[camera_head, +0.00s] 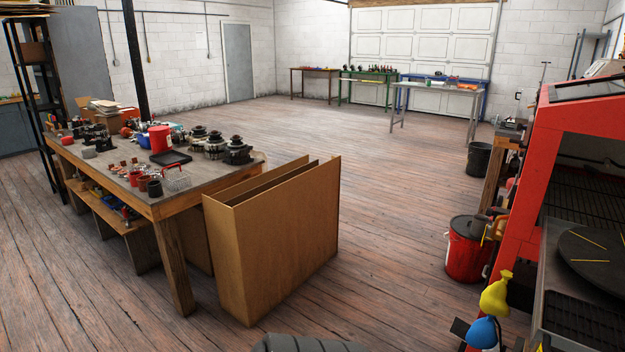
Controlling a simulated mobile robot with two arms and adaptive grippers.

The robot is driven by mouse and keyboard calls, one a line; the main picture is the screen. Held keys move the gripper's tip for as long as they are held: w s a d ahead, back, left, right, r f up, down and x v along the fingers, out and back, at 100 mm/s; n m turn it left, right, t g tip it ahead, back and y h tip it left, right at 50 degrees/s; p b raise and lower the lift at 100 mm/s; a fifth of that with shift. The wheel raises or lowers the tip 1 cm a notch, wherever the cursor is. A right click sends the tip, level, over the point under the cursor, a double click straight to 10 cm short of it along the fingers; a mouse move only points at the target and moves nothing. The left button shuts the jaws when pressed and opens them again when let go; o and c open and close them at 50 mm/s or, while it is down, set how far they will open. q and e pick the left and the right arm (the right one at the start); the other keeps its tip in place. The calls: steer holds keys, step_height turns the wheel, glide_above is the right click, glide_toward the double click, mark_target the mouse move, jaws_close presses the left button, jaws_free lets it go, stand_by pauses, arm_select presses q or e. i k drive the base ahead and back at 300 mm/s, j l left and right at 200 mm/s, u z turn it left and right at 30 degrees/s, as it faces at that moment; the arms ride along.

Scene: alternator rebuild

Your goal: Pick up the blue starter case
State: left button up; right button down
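I cannot pick out a blue starter case for certain. Several dark round machine parts (215,146) stand at the bench's far right part. Neither of my grippers is in view.
A tall brown open box (270,240) stands on the floor against the workbench. A red cabinet (525,200) and a red bin (467,250) are at the right. Far tables (440,86) line the back. The wooden floor between is clear.

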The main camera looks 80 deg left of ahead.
mark_target(142, 181)
steer(key=u, duration=3.7)
